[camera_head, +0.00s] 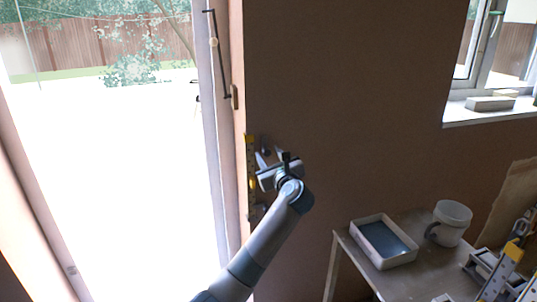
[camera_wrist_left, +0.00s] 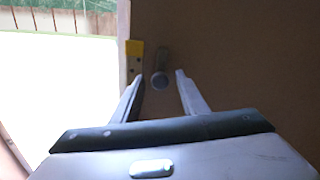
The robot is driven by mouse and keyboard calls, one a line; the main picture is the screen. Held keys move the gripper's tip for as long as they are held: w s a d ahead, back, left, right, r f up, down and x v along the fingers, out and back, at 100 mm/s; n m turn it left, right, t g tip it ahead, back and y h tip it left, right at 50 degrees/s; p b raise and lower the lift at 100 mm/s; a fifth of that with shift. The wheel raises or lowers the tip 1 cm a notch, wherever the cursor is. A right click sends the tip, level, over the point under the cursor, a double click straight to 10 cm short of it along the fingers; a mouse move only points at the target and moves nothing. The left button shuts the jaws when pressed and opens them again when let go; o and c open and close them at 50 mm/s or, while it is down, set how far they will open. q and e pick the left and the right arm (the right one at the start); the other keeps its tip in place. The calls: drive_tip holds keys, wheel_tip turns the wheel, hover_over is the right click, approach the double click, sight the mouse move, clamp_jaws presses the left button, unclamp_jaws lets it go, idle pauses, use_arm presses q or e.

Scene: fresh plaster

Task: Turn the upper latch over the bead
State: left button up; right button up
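A yellow strip (camera_head: 250,158), apparently the bead, runs upright along the wall edge by the doorway. A small dark knob-like piece (camera_head: 265,144), which looks like the upper latch, sticks out beside its upper part. My left gripper (camera_head: 269,154) is in front of it with fingers apart. Another dark piece (camera_head: 260,209) is lower, partly hidden by my arm. My right gripper is out of view.
A bright doorway with a white frame (camera_head: 207,100) is on the left. A table (camera_head: 413,284) at lower right holds a tray (camera_head: 365,232), a mug-like bucket (camera_head: 453,222) and yellow-grey tools (camera_head: 513,250). A window sill (camera_head: 480,115) is at upper right. The brown wall between is bare.

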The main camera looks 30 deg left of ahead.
use_arm(q)
drive_tip(key=shift+w+a, duration=0.15)
drive_tip(key=shift+c, duration=1.3)
clamp_jaws()
